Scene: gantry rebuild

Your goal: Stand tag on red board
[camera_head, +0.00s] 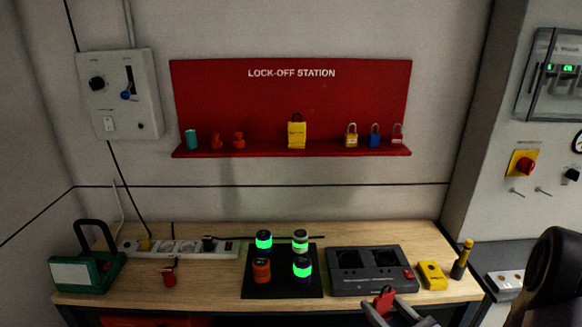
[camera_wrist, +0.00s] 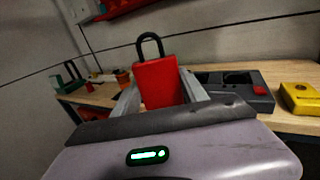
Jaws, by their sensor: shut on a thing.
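My gripper (camera_head: 388,306) is in front of the bench's front edge, low and right of centre in the head view. It is shut on a red tag (camera_wrist: 160,84) with a dark loop on top. In the wrist view the tag stands upright between the fingers (camera_wrist: 160,92), loop up. The red board (camera_head: 220,100), lettered "LOCK-OFF STATION", hangs on the back wall, with a ledge along its bottom. A yellow tag (camera_head: 297,135) stands on the ledge near the middle. My gripper is well below the board and apart from it.
Bare ledge shows between these groups. The bench holds a black mat (camera_head: 283,287) with several cylinders, a dark charger-like unit (camera_head: 372,286) and a yellow device (camera_head: 432,275).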

